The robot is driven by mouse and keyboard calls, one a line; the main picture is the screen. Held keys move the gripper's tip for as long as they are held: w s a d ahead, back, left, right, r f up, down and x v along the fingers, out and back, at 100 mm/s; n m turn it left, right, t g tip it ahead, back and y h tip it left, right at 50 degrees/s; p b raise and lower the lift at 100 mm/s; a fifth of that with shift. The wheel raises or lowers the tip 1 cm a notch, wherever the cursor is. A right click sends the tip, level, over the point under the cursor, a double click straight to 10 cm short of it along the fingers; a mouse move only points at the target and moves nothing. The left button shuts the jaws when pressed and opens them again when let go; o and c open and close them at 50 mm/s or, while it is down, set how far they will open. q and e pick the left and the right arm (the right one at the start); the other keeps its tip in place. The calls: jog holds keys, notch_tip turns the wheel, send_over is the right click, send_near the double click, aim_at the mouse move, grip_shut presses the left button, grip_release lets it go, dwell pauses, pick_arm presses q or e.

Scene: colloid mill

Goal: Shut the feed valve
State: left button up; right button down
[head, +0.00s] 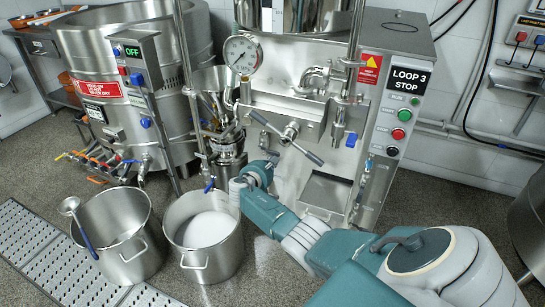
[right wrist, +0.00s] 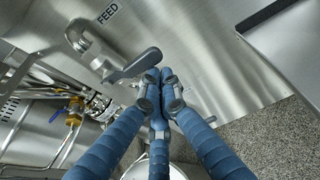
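In the right wrist view, the feed valve (right wrist: 92,52) is a grey metal fitting on a steel panel, below the label FEED (right wrist: 107,13). Its grey lever (right wrist: 138,65) points right and slightly up in the picture. My right gripper (right wrist: 160,82) has blue ribbed fingers with grey joints. Its fingertips are drawn together just below the lever's free end, very near or touching it; I cannot tell which. Nothing shows between the fingers. In the head view my right arm reaches in from the lower right, and I cannot make out the feed valve or fingertips there. My left gripper is not in view.
The mill's steel cabinet (head: 383,120) has a LOOP 3 STOP display and push buttons. Two steel pots (head: 123,246) (head: 211,265) stand on the floor, the right one with white contents. A large tank (head: 160,110) stands left.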

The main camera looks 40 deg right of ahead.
jog(key=v, duration=1.2)
dwell(0.5)
